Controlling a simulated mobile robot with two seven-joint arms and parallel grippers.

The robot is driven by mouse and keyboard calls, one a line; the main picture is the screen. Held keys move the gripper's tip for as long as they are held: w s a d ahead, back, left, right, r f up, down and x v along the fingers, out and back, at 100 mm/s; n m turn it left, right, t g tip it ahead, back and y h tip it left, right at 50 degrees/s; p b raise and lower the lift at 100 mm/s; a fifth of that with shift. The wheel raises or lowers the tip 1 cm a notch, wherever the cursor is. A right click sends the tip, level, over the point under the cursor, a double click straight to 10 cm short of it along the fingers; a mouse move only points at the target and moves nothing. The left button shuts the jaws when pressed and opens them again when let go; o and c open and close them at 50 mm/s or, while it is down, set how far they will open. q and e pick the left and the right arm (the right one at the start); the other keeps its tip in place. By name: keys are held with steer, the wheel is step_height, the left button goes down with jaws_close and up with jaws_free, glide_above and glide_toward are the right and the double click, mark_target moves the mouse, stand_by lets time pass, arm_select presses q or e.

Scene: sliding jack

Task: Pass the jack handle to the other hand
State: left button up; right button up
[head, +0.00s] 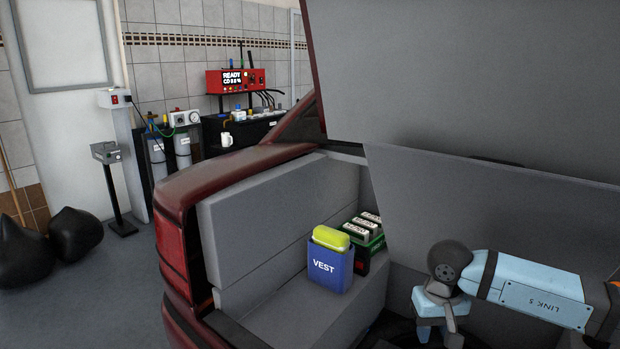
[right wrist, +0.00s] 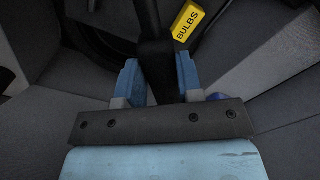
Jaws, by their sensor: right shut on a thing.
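My right gripper (head: 437,322) reaches down into the open trunk of the red car, at the lower right of the head view. In the right wrist view its two blue fingers (right wrist: 160,78) are shut on a black bar, the jack handle (right wrist: 149,28). The handle runs away from the fingers toward the top of that view. I cannot make out the handle in the head view. My left gripper is in neither view.
A blue VEST box (head: 330,268) with a yellow top and a green crate (head: 368,242) stand on the trunk's left ledge. A yellow BULBS box (right wrist: 188,20) lies beside the handle. The raised trunk lid (head: 470,70) and a grey panel (head: 480,200) overhang the right side.

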arm_select(q)
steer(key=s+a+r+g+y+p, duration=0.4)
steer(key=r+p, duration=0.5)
steer(key=p, duration=2.3)
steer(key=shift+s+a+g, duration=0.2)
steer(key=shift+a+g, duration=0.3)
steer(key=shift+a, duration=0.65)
arm_select(e)
steer(key=s+r, duration=0.3)
steer(key=r, duration=0.7)
steer(key=s+r, duration=0.3)
steer(key=r, duration=0.7)
steer(key=s+r, duration=0.4)
steer(key=r, duration=0.5)
steer(key=shift+r, duration=0.4)
